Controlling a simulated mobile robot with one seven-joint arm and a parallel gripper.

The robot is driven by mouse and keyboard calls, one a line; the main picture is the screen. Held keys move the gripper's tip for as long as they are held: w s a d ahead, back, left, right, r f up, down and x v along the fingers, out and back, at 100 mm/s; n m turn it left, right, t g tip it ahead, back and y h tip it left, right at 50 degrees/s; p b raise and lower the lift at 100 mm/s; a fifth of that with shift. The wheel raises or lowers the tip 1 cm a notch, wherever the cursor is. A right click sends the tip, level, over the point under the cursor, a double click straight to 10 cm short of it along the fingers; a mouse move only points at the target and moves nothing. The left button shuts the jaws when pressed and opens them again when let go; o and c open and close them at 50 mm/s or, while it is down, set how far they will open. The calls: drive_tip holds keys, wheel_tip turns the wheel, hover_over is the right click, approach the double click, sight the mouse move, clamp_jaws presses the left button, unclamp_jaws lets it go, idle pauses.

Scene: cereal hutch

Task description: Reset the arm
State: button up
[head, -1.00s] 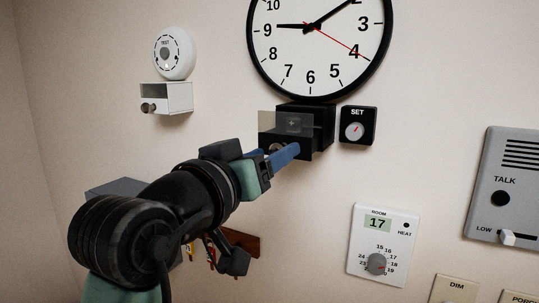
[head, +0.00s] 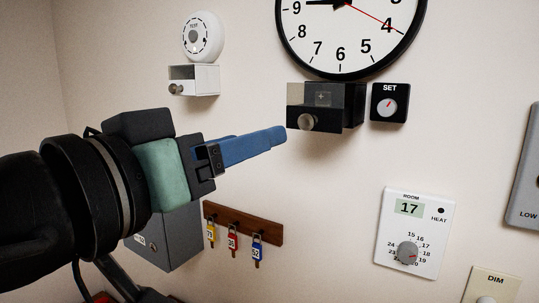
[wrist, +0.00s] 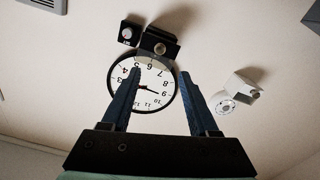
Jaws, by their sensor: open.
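My gripper (head: 277,137) reaches in from the left in the head view, its blue fingers pointing right. In the wrist view my gripper (wrist: 162,74) shows its two fingers spread apart with nothing between them. The fingertips are apart from the black box with a round knob (head: 325,108) under the clock, just left of and below it in the head view. The black box also shows in the wrist view (wrist: 160,42).
The clock (head: 350,45) hangs above the black box, with the SET dial (head: 390,103) beside it. A white alarm and small box (head: 195,80) are at upper left. A key rack (head: 243,223), grey box (head: 165,240) and thermostat (head: 412,235) are lower. Bare wall lies between.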

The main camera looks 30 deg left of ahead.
drive_tip(key=shift+s, duration=0.15)
idle(0.3)
drive_tip(key=w+d+r+t, duration=0.3)
drive_tip(key=w+d+t, duration=0.1)
drive_tip(key=d, duration=0.5)
drive_tip(key=s+d+r+m+t, duration=0.1)
drive_tip(key=s+d+r+t, duration=0.1)
drive_tip(key=d, duration=0.3)
drive_tip(key=s+d+r+m+t, duration=0.1)
drive_tip(key=s+d+r+t, duration=0.1)
drive_tip(key=d, duration=0.3)
drive_tip(key=shift+s+d+m+t+y+b, duration=0.3)
drive_tip(key=shift+s+t+b, duration=0.1)
drive_tip(key=shift+t, duration=0.3)
